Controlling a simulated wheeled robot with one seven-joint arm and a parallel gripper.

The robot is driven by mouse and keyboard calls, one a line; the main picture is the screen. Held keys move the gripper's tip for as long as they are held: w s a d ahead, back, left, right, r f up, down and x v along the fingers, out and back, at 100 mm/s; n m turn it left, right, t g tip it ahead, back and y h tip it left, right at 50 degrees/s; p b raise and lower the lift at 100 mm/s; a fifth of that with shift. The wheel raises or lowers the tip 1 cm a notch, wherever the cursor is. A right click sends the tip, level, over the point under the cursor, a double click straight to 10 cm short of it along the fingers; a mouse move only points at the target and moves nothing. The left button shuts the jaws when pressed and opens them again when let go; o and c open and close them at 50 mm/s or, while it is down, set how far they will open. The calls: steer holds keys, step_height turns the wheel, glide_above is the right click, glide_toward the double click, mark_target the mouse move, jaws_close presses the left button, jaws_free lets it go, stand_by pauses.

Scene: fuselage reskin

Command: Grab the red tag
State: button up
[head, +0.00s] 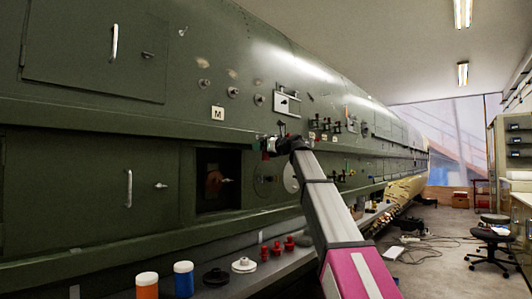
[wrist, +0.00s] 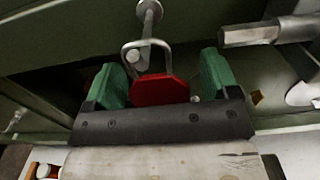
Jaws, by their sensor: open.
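The red tag (wrist: 160,90) is a flat red piece with a metal loop, like a padlock, in the middle of the wrist view. Its loop hangs around a metal pin (wrist: 148,14) that sticks out from the green panel. My gripper (wrist: 160,72) is open, with one green finger on each side of the tag. Gaps show between the tag and both fingers. In the head view my gripper (head: 277,146) is close to the fuselage side, and the tag cannot be made out clearly there.
A metal handle bar (wrist: 250,36) sticks out close to the right finger. The green fuselage (head: 90,115) has a dark open bay (head: 218,182) left of my arm. Below, a ledge holds an orange jar (head: 147,286), a blue jar (head: 184,279) and several red knobs (head: 277,249).

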steer(key=c, duration=1)
